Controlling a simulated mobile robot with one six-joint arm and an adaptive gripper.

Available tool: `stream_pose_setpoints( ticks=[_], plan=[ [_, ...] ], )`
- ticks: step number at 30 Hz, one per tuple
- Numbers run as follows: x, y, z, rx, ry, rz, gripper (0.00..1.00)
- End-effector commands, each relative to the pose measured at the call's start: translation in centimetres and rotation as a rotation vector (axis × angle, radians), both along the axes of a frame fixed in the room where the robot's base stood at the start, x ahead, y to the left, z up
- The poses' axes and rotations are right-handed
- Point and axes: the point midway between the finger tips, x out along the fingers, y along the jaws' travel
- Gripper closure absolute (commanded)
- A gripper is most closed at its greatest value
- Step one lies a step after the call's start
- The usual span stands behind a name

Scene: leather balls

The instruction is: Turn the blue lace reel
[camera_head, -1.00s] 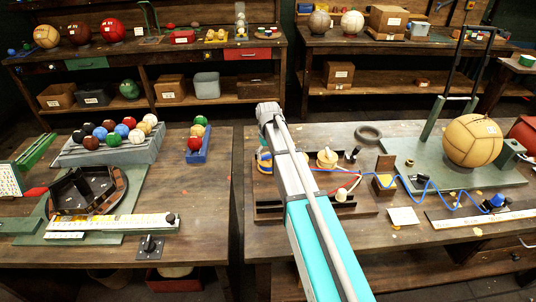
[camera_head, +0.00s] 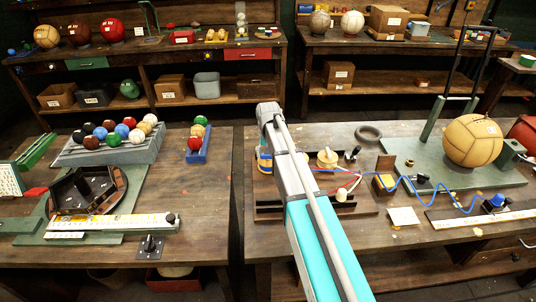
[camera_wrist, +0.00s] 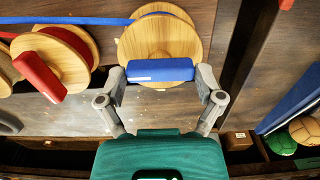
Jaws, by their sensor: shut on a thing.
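The blue lace reel (camera_wrist: 158,38) has a wooden disc and a blue grip bar (camera_wrist: 160,70) in the wrist view. My gripper (camera_wrist: 161,76) is shut on the blue bar, with one finger at each end. The blue lace (camera_wrist: 70,20) runs off to the left from the reel. In the head view, only a sliver of the reel (camera_head: 265,160) shows left of my arm. My arm hides my gripper there. The blue lace (camera_head: 440,190) lies in a wavy line across the right table.
A wooden reel with a red bar (camera_wrist: 50,60) stands close on the left in the wrist view. In the head view, a black ring (camera_head: 368,133), a small open wooden box (camera_head: 384,180) and a large tan ball (camera_head: 473,140) share the right table.

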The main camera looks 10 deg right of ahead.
Motion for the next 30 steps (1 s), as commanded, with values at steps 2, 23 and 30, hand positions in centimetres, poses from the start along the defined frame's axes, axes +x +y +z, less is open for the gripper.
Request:
stream_pose_setpoints(
  ticks=[2, 23, 30],
  plan=[
    [0.13, -0.01, 0.02, 0.000, -0.002, 0.001, 0.62],
    [0.03, 0.01, 0.00, 0.000, 0.000, 0.023, 0.00],
    [0.02, 0.01, 0.00, 0.000, 0.000, 0.112, 0.00]
  ],
)
